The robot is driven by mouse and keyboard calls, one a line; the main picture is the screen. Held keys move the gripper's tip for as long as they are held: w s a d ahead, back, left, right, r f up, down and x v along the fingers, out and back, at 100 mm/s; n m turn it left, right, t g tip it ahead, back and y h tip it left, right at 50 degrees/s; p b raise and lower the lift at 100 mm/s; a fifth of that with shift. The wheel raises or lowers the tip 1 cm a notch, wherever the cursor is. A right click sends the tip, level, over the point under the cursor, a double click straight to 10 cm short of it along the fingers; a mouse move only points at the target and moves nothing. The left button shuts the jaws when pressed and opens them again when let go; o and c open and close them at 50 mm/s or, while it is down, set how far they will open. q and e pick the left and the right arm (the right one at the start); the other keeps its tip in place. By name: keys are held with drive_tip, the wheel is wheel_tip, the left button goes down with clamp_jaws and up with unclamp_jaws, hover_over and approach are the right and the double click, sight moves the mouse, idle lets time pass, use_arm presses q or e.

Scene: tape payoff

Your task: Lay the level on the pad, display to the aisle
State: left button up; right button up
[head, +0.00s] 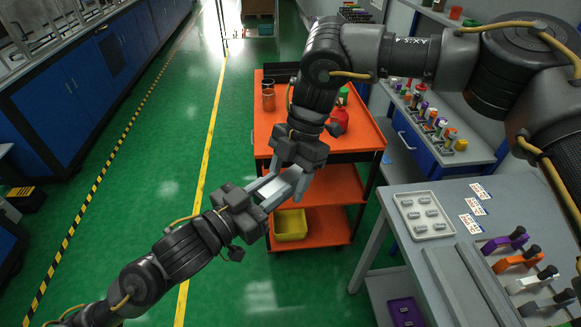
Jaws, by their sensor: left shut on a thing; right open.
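A small pale grey, bar-like thing (274,192), which I take to be the level, is between my two grippers in front of the orange cart. My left gripper (264,197) is shut on it, and the fingers hide much of it. My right gripper (288,182) reaches down from above, open, with its fingers close to the same thing. I cannot tell whether they touch it, and the display cannot be made out. I cannot single out the pad with certainty.
The orange cart (262,140) carries cups, a red container (340,121) and, lower, a yellow bin (290,225). At right, a grey bench (400,262) holds a tray (424,232) of grey parts, labels and coloured-handled tools. Green floor (150,190) at left is clear.

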drive_tip(key=c, duration=1.2)
use_arm(q)
drive_tip(key=o, duration=1.2)
drive_tip(key=shift+f, duration=0.1)
